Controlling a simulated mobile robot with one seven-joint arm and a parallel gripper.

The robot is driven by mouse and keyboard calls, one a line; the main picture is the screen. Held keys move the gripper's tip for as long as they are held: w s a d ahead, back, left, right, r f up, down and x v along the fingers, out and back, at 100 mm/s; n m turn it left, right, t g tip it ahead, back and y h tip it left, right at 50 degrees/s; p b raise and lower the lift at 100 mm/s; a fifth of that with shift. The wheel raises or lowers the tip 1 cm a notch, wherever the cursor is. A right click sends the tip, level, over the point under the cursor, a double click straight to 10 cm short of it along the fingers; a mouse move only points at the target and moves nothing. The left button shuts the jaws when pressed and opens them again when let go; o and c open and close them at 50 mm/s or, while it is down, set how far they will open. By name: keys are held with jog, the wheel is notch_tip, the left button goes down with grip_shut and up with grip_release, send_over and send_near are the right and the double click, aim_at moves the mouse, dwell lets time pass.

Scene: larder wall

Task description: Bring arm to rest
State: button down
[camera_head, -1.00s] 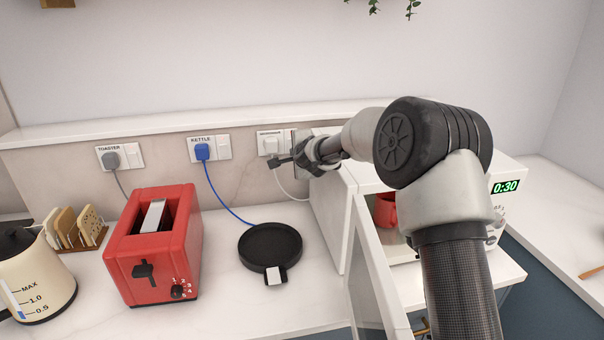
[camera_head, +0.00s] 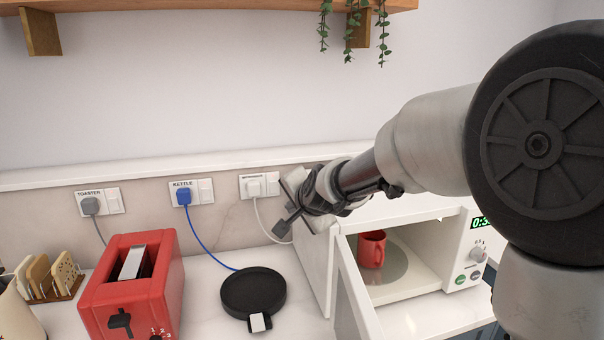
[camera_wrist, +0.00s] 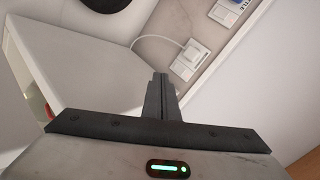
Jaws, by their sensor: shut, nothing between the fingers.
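My gripper (camera_head: 281,229) is shut and empty. In the head view it is in front of the back wall, just left of the microwave (camera_head: 330,262), below and right of the microwave's plug (camera_head: 254,187). My arm reaches in from the right and hides part of the microwave's top. In the wrist view my gripper's fingers (camera_wrist: 159,80) are together, with the white plug (camera_wrist: 194,52) and its switch plate beyond them. The fingers appear apart from the plug.
The microwave door (camera_head: 358,290) stands open, with a red mug (camera_head: 372,248) inside. A red toaster (camera_head: 135,290), a black round kettle base (camera_head: 253,293) and a toast rack (camera_head: 50,277) stand on the counter. A wooden shelf (camera_head: 200,14) with hanging leaves runs above.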

jog(key=s+d+r+n+g+h+p, duration=0.1)
jog(key=s+d+r+n, duration=0.1)
jog(key=s, duration=0.4)
jog(key=s+d+r+n+g+p, duration=0.1)
jog(key=s+d+r+n, duration=0.1)
jog(key=s+d, duration=0.3)
jog(key=s+d+r+n+h+p, duration=0.1)
jog(key=s+d+r+n+p, duration=0.1)
jog(key=s, duration=0.7)
jog(key=shift+s+d+r+g+h, duration=0.15)
jog(key=shift+d+r+g+h, duration=0.2)
jog(key=shift+d+r, duration=0.35)
jog(key=s+d+n+g+p, duration=0.1)
jog(key=s+d, duration=0.2)
jog(key=s, duration=0.4)
jog(key=s+d+f+n+g+h+p, duration=0.1)
jog(key=s+d+n, duration=0.1)
jog(key=s, duration=0.5)
jog(key=shift+s+d+f, duration=0.25)
jog(key=shift+s+d, duration=0.05)
jog(key=shift+d, duration=0.45)
jog(key=shift+g, duration=0.25)
